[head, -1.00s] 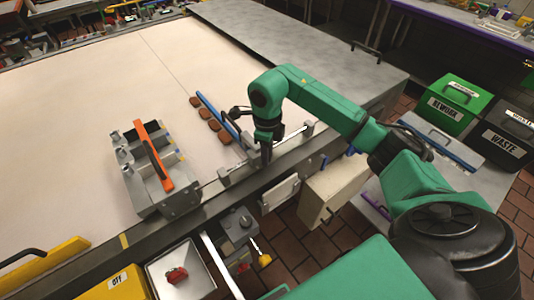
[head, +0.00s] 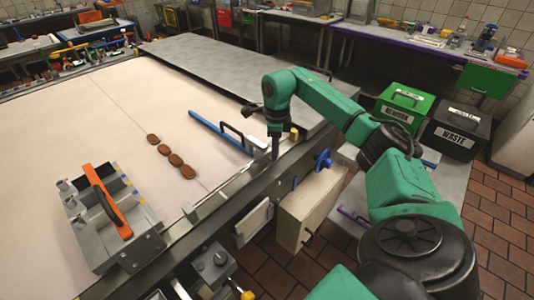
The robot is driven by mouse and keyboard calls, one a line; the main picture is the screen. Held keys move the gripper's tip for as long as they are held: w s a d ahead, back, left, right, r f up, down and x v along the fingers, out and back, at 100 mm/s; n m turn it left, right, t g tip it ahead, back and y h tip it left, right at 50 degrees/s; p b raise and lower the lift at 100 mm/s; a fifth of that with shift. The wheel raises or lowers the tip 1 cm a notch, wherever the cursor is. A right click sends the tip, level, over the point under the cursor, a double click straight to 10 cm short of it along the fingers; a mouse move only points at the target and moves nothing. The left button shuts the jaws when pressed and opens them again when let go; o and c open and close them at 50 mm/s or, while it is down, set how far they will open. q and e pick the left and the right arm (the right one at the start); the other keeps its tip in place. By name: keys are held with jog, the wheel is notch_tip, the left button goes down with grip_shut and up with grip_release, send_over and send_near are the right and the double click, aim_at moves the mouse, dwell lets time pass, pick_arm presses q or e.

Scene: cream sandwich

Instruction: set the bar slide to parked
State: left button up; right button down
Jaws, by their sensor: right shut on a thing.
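The bar slide shows as a long blue bar (head: 217,131) lying across the pale belt (head: 100,120), with a dark handle near its right end. A metal rail (head: 213,204) runs along the belt's near edge under that end. My right gripper (head: 275,156) points down at the rail, close to its far end, where a tan end piece (head: 294,134) stands just beyond. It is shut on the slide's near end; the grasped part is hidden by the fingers. My left gripper is not in view.
Several brown biscuits (head: 170,153) lie in a row left of the bar, clear of it. A grey dispenser with an orange handle (head: 107,202) stands on the belt at left. Green and black bins (head: 460,132) stand at right.

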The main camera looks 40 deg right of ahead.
jog(key=shift+w+d+r, duration=0.1)
jog(key=shift+d+r, duration=0.05)
jog(key=shift+r, duration=0.05)
jog(key=c, duration=0.8)
grip_release()
jog(key=shift+o, duration=0.6)
jog(key=shift+d+f, duration=0.15)
jog(key=shift+f, duration=0.05)
jog(key=shift+r, duration=0.25)
notch_tip(320, 180, up, 8)
jog(key=shift+r+b, duration=0.25)
jog(key=shift+b, duration=0.45)
notch_tip(320, 180, up, 6)
jog(key=shift+f+p, duration=0.1)
jog(key=shift+p, duration=1.15)
jog(key=shift+f, duration=0.1)
